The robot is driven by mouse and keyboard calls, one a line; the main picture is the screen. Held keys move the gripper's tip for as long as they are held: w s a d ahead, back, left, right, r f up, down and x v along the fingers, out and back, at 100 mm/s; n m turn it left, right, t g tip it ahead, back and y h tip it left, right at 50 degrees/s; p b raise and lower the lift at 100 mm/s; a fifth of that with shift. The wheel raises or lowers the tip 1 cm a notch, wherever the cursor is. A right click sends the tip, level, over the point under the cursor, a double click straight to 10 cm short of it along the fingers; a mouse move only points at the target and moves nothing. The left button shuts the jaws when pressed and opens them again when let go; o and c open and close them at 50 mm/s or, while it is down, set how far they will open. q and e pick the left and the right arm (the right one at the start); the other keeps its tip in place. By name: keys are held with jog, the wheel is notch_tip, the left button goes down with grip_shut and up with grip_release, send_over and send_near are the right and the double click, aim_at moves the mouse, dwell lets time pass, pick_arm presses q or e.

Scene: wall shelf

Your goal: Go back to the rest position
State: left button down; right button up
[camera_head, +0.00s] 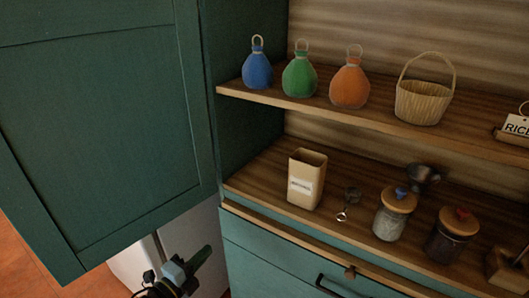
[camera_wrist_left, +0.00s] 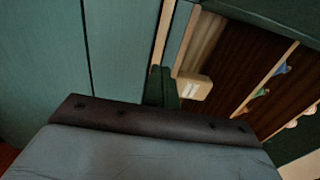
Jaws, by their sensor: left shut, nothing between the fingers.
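In the left wrist view the shut fingers (camera_wrist_left: 162,87) point toward the shelf edge, apart from the cream box. My right gripper is in neither view.
A teal cabinet door (camera_head: 100,130) stands at the left. The upper shelf (camera_head: 390,124) holds blue, green and orange bottles and a basket (camera_head: 422,101).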

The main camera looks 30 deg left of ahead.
pick_arm(q)
jog(key=s+d+f+n+g+y, duration=0.1)
jog(key=s+f+n+g, duration=0.35)
jog(key=f, duration=0.75)
jog(key=s+d+f+n+g+y, duration=0.1)
jog(key=s+d+f+n+g, duration=0.25)
jog(key=f, duration=0.75)
jog(key=s+d+f+n+g, duration=0.1)
jog(key=s+f+n+g, duration=0.1)
jog(key=s+f, duration=0.3)
jog(key=s+d+f+n+g, duration=0.2)
jog(key=s+f, duration=0.4)
jog(key=s, duration=0.7)
jog(key=s+d+f+n+g, duration=0.2)
jog(key=s+f+n+g, duration=0.2)
jog(key=s, duration=0.4)
jog(key=shift+s+f+g, duration=0.4)
jog(key=shift+f+g, duration=0.1)
jog(key=shift+f, duration=0.15)
